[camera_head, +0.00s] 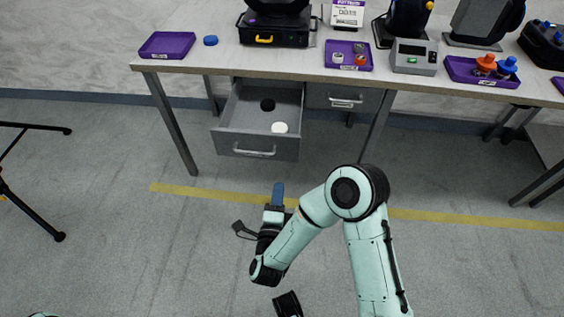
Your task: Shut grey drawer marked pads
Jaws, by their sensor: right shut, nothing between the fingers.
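A grey drawer (228,139) under the table is pulled out, its front facing me with a pale bar handle (254,152). Inside it lie a black round item (268,104) and a white round item (280,128). Another grey drawer (320,97) to its right is closed. I cannot read a "pads" mark on either drawer. My right gripper (278,190) is shut and empty, its blue fingers pointing towards the open drawer. It is apart from the drawer front, below the handle in the picture. My left gripper is not in view.
Table legs (171,124) flank the drawers. The floor before the drawer is clear, with a yellow line (205,192).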

